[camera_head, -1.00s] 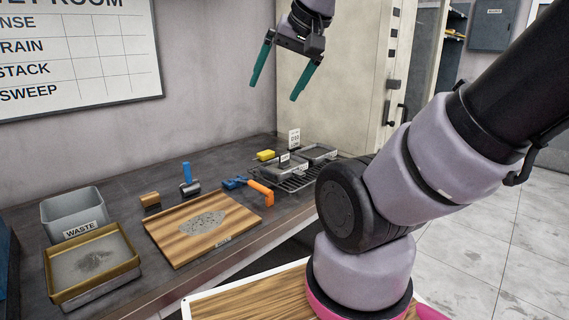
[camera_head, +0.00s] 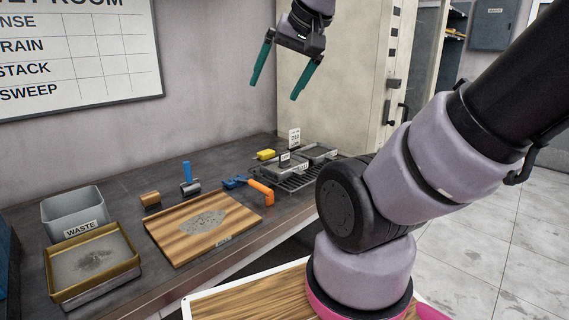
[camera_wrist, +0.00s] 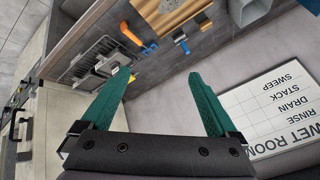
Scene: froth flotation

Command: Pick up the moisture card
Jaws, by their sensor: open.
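A small white printed card (camera_head: 294,136) stands upright at the back of the bench, by the drying rack. A second small dark-and-white tag (camera_head: 285,157) stands just in front of it. The print is too small to tell which is the moisture card. My gripper (camera_head: 274,90) hangs high above the bench, well above and slightly left of the white card, its green fingers spread and empty. In the wrist view my gripper (camera_wrist: 158,80) is open with only bench and wall between the fingers. I cannot make out the card clearly there.
Metal pans (camera_head: 318,152) sit on a wire rack (camera_head: 290,182), with a yellow block (camera_head: 265,155) beside them. An orange-and-blue tool (camera_head: 258,190), a wooden board (camera_head: 170,232), a grey waste bin (camera_head: 72,212) and a brass-rimmed tray (camera_head: 62,290) stand to the left. A beige cabinet (camera_head: 335,75) stands behind.

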